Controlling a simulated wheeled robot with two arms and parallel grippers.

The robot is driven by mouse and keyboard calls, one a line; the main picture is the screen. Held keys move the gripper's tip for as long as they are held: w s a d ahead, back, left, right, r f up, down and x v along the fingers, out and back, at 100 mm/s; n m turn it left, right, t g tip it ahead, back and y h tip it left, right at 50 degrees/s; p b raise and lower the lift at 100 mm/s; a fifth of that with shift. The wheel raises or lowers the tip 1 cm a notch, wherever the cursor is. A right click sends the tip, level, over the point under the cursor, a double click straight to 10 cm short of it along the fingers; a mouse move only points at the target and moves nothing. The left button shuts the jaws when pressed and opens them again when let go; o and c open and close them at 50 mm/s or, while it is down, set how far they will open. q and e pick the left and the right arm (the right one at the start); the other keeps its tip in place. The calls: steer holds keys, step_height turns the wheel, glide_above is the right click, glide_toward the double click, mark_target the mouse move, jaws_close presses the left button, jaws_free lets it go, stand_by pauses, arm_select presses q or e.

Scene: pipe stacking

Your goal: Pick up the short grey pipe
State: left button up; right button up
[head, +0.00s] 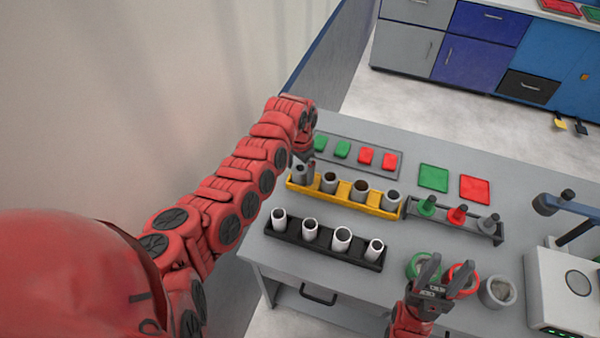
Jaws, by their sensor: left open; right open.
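Several short grey pipes stand upright in the yellow rack (345,199) on the table, among them one at the left end (299,174), one beside it (329,183), a third (360,190) and one at the right end (391,201). My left gripper (307,160) is at the rack's left end, just above or behind the leftmost grey pipe. Its fingers are small and partly hidden, and I cannot tell whether they touch that pipe. My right gripper (427,272) is open and empty, with its fingertips over the green and red rings near the table's front.
A black rack (323,250) with several white pipes stands in front of the yellow one. To the right are a peg rack (455,219), green ring (417,264), red ring (469,280), grey ring (498,292) and white machine (565,290). Behind is a grey tray (355,154).

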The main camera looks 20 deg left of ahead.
arm_select(q)
jaws_close()
stand_by(0.4)
